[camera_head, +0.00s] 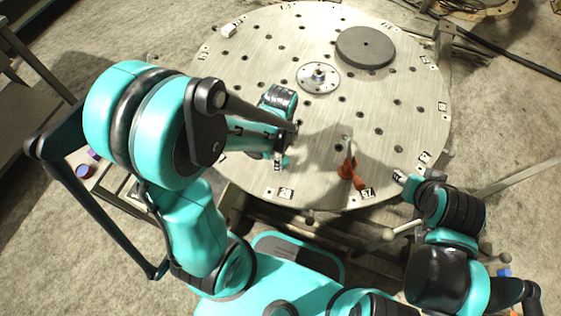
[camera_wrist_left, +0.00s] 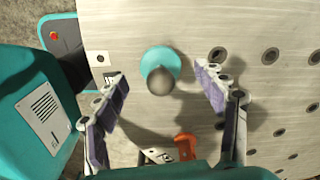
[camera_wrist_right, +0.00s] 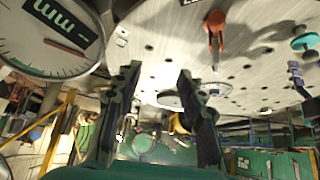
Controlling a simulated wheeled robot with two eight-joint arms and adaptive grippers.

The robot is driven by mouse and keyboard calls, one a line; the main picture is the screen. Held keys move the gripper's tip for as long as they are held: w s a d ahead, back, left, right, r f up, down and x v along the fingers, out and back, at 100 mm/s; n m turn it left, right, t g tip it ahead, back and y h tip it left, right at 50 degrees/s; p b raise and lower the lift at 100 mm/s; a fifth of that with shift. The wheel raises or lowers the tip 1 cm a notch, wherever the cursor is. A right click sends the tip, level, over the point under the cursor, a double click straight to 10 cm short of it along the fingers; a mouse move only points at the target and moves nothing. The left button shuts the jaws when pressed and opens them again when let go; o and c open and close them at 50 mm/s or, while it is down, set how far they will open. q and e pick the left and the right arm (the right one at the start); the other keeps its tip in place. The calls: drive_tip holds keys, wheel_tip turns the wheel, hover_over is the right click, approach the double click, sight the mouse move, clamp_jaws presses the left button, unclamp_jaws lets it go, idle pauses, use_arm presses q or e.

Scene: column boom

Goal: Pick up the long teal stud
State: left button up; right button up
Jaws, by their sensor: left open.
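In the left wrist view, the teal stud (camera_wrist_left: 146,59) is seen end-on as a teal disc with a dark round knob, over the metal table top. It lies between the spread fingers of my left gripper (camera_wrist_left: 161,80), with a gap on both sides. In the right wrist view, the stud (camera_wrist_right: 304,38) shows at the upper right edge, beside my left gripper's purple finger. In the head view, my left gripper (camera_head: 278,158) is over the near left of the table, and my arm seems to hide the stud. My right gripper (camera_wrist_right: 157,73) is open and empty near the table's edge.
The round metal table (camera_head: 270,45) has many holes. An orange-red tool (camera_head: 350,173) stands near its front edge, right of my left gripper. A dark disc (camera_head: 365,47) and a metal hub (camera_head: 318,78) are farther back. A small white block (camera_head: 228,30) lies at the far left.

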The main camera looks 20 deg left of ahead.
use_arm(q)
wheel_tip(320, 180, down, 2)
drive_tip(key=shift+f+b, duration=0.2)
drive_tip(key=shift+b, duration=0.1)
drive_tip(key=shift+r, duration=0.1)
use_arm(e)
drive_tip(key=shift+f, duration=0.6)
use_arm(q)
drive_tip(key=c, duration=1.2)
drive_tip(key=shift+c, duration=0.2)
drive_tip(key=shift+r, duration=0.1)
use_arm(e)
drive_tip(key=shift+r, duration=0.1)
